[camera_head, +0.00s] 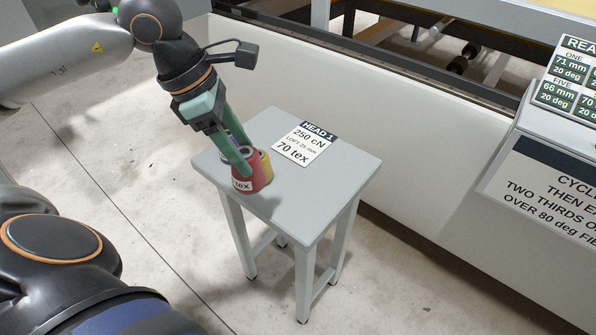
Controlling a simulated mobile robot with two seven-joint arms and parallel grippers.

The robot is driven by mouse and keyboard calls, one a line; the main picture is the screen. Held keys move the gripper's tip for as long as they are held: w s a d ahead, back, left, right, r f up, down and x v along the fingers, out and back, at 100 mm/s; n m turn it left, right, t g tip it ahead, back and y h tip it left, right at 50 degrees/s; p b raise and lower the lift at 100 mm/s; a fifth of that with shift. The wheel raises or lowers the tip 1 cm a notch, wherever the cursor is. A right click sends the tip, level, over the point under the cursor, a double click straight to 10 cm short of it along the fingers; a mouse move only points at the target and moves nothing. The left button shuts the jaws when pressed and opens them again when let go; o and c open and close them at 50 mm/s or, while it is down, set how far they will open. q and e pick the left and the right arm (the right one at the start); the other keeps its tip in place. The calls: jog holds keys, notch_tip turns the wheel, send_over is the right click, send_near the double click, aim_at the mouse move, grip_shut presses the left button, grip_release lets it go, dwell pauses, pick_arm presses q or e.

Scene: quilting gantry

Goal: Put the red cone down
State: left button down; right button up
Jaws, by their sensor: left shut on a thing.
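The red cone (262,179) has a white label whose visible part reads "tex". It is at the left part of the small grey table (325,190). My left gripper (241,160) reaches down from above with green fingers and is shut on the red cone at its top. The cone looks upright and at or just above the tabletop; I cannot tell whether its base touches. A yellow cone (266,160) shows just behind it, partly hidden by the red cone and the fingers. My right gripper is not in view.
A card (304,144) reading "HEAD 1, 250 cN, 70 tex" lies on the table behind the cones. The table's right and front parts are bare. A long pale machine wall (420,140) runs behind, with sign panels (572,85) at the right.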

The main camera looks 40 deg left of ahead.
pick_arm(q)
jog(key=shift+w+d+f+p, duration=0.3)
jog(key=shift+w+d, duration=0.15)
jog(key=shift+w, duration=0.2)
jog(key=shift+w+d+f+p, duration=0.25)
jog(key=shift+w+d, duration=0.2)
jog(key=shift+w, duration=0.15)
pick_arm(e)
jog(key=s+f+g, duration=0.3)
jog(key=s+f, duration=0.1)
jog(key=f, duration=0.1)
pick_arm(q)
jog(key=w+d+f, duration=0.1)
jog(key=w+f, duration=0.1)
jog(key=f, duration=0.1)
jog(key=w+d+f, duration=0.1)
jog(key=w+f, duration=0.1)
jog(key=f, duration=0.1)
jog(key=w+d+f+b, duration=0.1)
jog(key=f, duration=0.3)
jog(key=shift+w+d, duration=0.2)
jog(key=shift+w, duration=0.2)
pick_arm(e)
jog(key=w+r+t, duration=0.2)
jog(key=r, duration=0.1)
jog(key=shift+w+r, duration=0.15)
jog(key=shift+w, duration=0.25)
pick_arm(q)
jog(key=shift+f, duration=0.1)
